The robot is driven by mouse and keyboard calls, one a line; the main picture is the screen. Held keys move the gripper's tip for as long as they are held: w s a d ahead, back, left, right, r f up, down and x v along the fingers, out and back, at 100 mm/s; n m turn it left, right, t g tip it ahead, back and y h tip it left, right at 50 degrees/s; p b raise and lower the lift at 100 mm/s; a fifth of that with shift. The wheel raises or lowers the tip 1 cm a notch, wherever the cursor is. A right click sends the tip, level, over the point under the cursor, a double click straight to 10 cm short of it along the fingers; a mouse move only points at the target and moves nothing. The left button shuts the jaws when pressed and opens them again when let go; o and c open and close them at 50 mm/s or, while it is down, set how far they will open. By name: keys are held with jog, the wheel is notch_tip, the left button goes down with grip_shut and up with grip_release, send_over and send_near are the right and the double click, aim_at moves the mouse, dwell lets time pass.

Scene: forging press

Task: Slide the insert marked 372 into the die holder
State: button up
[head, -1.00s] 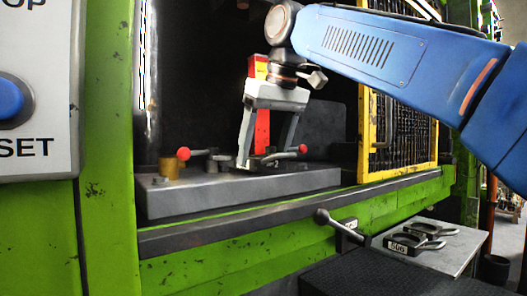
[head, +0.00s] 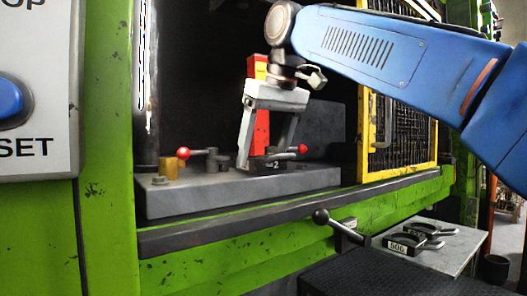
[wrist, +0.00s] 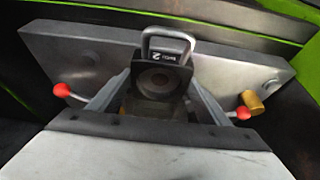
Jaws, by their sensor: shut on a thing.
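The insert is a dark block with a round recess and a looped handle, clearest in the wrist view (wrist: 157,80). Its label is partly readable, showing a 2. The die holder (head: 240,190) is a thick grey plate on the press bed, also in the wrist view (wrist: 235,70). The insert is low over the plate; I cannot tell whether it touches.
Red-knobbed clamp levers stand left (head: 183,153) and right (head: 302,149) of my gripper. A brass block (head: 168,167) sits at the plate's left. A yellow mesh guard (head: 400,135) stands right. Another insert marked 606 (head: 404,244) lies on a side shelf (head: 455,250).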

jog(key=shift+f, duration=0.2)
dwell(0.4)
jog(key=o, duration=2.2)
jog(key=shift+c, duration=0.2)
jog(key=shift+f, duration=0.1)
jog(key=v, duration=1.2)
